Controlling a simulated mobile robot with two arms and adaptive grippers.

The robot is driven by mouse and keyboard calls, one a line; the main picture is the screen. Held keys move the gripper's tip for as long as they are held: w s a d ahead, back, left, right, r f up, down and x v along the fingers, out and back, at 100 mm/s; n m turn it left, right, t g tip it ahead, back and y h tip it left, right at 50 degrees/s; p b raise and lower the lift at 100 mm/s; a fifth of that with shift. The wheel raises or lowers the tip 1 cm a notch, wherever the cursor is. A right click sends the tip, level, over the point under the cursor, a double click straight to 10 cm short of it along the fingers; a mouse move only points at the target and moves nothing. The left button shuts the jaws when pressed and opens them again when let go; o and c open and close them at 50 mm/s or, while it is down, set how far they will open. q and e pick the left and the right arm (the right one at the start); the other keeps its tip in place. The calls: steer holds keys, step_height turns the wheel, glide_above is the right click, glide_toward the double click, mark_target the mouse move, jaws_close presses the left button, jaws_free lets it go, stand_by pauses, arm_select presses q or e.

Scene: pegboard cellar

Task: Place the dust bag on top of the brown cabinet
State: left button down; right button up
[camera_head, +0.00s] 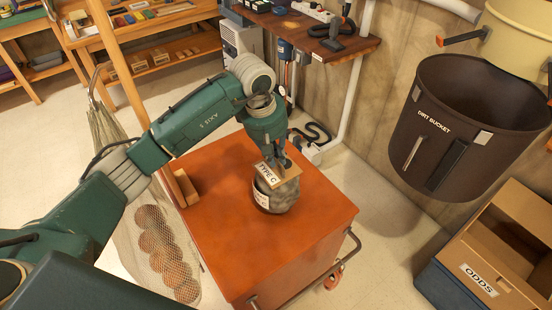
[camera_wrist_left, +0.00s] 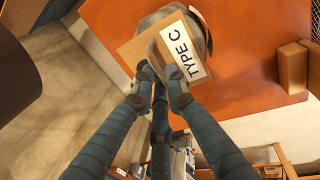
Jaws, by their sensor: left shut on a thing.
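The dust bag (camera_head: 277,196) is a grey, rounded bag with a tan card collar marked "TYPE C". In the head view it is over the middle of the brown cabinet (camera_head: 225,240), whose orange-brown top is broad and flat. I cannot tell whether its underside touches the top. My left gripper (camera_head: 277,163) reaches down from above and is shut on the card collar. In the left wrist view the fingertips (camera_wrist_left: 161,80) pinch the edge of the collar, and the bag (camera_wrist_left: 150,28) is partly hidden behind the card. My right gripper is not in view.
A small wooden block (camera_head: 185,186) stands at the cabinet top's left edge. A net of brown balls (camera_head: 165,250) hangs on the left. A dark dirt bucket (camera_head: 465,130) and an "ODDS" box (camera_head: 480,285) are on the right. The cabinet top's front is clear.

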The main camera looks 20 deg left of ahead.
arm_select(q)
step_height(320, 180, down, 2)
steer(key=c, duration=2.2)
jaws_free()
steer(key=shift+f, duration=0.2)
steer(key=o, duration=0.5)
steer(key=shift+r, duration=0.1)
steer(key=shift+c, duration=0.2)
steer(key=shift+r, duration=0.1)
step_height(320, 180, up, 12)
steer(key=s+a+b, duration=0.1)
steer(key=s+b, duration=0.1)
steer(key=shift+a, duration=0.3)
